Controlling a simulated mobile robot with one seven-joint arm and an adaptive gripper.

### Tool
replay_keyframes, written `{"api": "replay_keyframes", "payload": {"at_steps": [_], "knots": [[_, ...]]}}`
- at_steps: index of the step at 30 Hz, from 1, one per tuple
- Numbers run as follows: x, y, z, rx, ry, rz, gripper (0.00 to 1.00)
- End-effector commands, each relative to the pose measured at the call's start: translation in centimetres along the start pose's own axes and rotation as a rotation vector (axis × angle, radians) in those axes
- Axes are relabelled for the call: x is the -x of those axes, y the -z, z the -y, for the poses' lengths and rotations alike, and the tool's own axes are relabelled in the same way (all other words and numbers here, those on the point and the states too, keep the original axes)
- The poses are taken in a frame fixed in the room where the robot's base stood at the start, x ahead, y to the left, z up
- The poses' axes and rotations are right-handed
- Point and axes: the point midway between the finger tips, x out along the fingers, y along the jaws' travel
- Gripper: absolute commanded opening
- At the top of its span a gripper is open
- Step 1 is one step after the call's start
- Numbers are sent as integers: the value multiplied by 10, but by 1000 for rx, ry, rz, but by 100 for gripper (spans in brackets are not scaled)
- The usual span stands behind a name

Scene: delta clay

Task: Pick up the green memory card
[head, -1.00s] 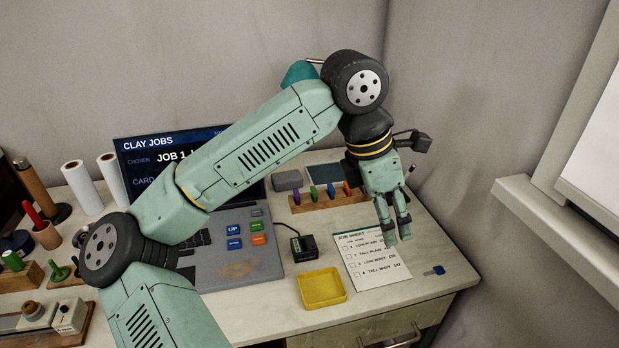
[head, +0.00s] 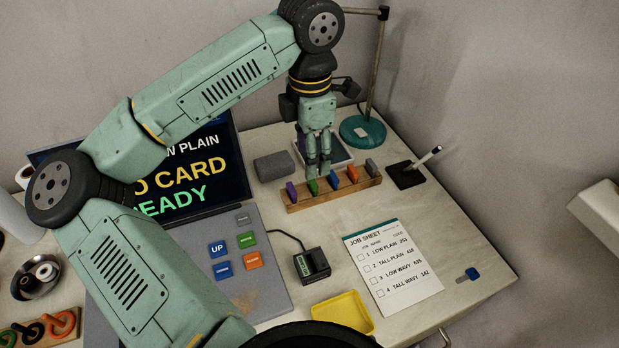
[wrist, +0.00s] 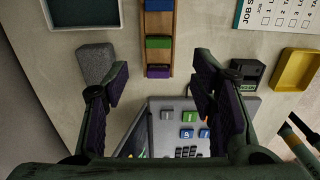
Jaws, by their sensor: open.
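The green memory card (head: 313,187) stands in a wooden rack (head: 335,193) on the desk, between a purple card (head: 291,191) and a blue card (head: 333,180). My gripper (head: 319,168) points down close above and behind the rack in the head view. In the wrist view my open gripper (wrist: 161,73) has its two fingers apart with nothing held. There the green card (wrist: 158,42) lies beyond the fingertips, and the purple card (wrist: 158,71) shows in the gap between them. I cannot tell the exact height of the fingertips above the cards.
Orange (head: 352,174) and grey (head: 371,166) cards stand farther right in the rack. A grey block (head: 273,166) is left of it. A black card reader (head: 312,265), yellow tray (head: 343,312), job sheet (head: 393,268) and pen holder (head: 406,175) surround it. A lamp base (head: 362,130) stands behind.

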Motion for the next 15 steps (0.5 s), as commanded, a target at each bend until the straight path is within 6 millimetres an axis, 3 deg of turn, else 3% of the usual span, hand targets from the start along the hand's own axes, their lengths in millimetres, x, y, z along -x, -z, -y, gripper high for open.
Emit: {"api": "replay_keyframes", "payload": {"at_steps": [15], "knots": [[-59,-3,-1,-1,6,4,52]]}}
